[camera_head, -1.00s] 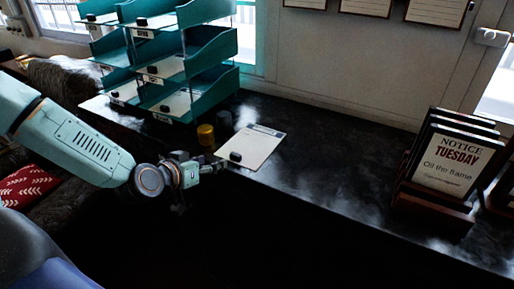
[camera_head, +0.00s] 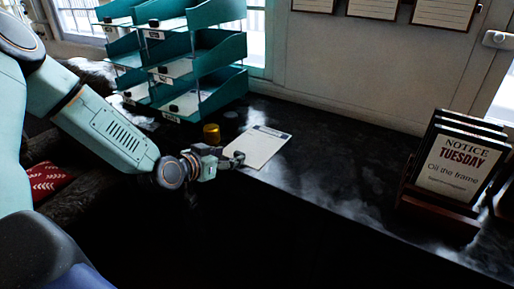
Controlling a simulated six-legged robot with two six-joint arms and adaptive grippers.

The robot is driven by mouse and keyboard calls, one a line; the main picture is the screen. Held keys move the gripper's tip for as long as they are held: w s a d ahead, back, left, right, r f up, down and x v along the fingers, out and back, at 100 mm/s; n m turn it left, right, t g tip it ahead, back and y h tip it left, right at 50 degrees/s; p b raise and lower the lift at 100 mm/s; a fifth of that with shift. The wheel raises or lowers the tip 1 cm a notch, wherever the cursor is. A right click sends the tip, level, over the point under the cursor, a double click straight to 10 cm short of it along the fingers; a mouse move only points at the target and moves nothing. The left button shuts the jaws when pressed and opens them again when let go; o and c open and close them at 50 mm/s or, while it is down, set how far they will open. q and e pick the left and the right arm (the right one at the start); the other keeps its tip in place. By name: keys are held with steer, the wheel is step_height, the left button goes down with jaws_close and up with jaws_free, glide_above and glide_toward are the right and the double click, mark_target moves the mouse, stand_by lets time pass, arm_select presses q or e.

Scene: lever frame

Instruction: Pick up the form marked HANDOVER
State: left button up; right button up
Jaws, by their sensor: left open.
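A white form (camera_head: 262,147) with a dark header strip lies flat on the dark counter, near its front edge. Its print is too small to read, so I cannot tell whether it says HANDOVER. My left gripper (camera_head: 236,160) is open at the form's left front corner. Its fingers overlap the spot of the form's small black knob, so the knob is hard to make out. I cannot tell whether the fingers touch it. My right gripper is not in view.
Teal stacked trays (camera_head: 205,91) hold more papers with black knobs. A framed notice (camera_head: 455,165), "TUESDAY, Oil the frame", stands in a rack at right. The middle of the counter (camera_head: 340,165) is clear.

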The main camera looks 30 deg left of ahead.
mark_target(237, 154)
arm_select(q)
steer(key=shift+w+d+f, duration=0.1)
steer(key=shift+w+f, duration=0.2)
steer(key=shift+w, duration=0.05)
steer(key=w, duration=0.1)
steer(key=w+f, duration=0.1)
steer(key=w+f+b, duration=0.1)
steer(key=shift+w+a, duration=0.15)
steer(key=shift+a, duration=0.2)
steer(key=shift+w+d, duration=0.15)
steer(key=shift+w, duration=0.1)
steer(key=shift+d+r, duration=0.1)
steer(key=shift+d, duration=0.1)
steer(key=shift+s+d+r, duration=0.1)
steer(key=shift+s+r, duration=0.05)
steer(key=shift+a, duration=0.35)
steer(key=c, duration=0.4)
steer(key=shift+d+f, duration=0.15)
steer(key=shift+f, duration=0.05)
steer(key=c, duration=0.3)
steer(key=shift+d+r, duration=0.15)
steer(key=shift+d, duration=0.05)
steer(key=shift+c, duration=1.4)
steer(key=shift+a, duration=0.15)
jaws_close()
steer(key=shift+a, duration=0.15)
